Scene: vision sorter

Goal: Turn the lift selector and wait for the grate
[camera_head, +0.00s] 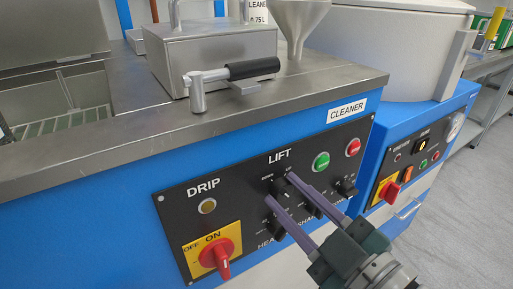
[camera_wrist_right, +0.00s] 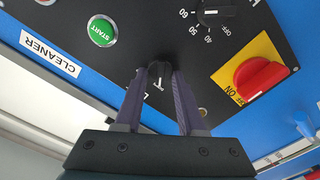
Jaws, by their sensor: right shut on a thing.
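My right gripper (camera_head: 279,188) reaches in from the lower right of the head view. Its two purple fingers are shut on the black LIFT selector (camera_head: 281,186) on the dark control panel, just under the LIFT label. In the right wrist view the fingers (camera_wrist_right: 159,72) sit on either side of the black knob (camera_wrist_right: 159,83), which partly hides between them. A wire grate (camera_head: 62,125) shows inside the open tank at the left of the head view; its depth is hard to judge. My left gripper is not in view.
The panel also carries a round DRIP lamp (camera_head: 207,206), a red ON/OFF switch (camera_head: 216,254), a green button (camera_head: 321,161) and a red button (camera_head: 353,147). Another black knob (camera_head: 347,188) is close right of my fingers. A black-handled lever (camera_head: 240,72) stands on the steel top.

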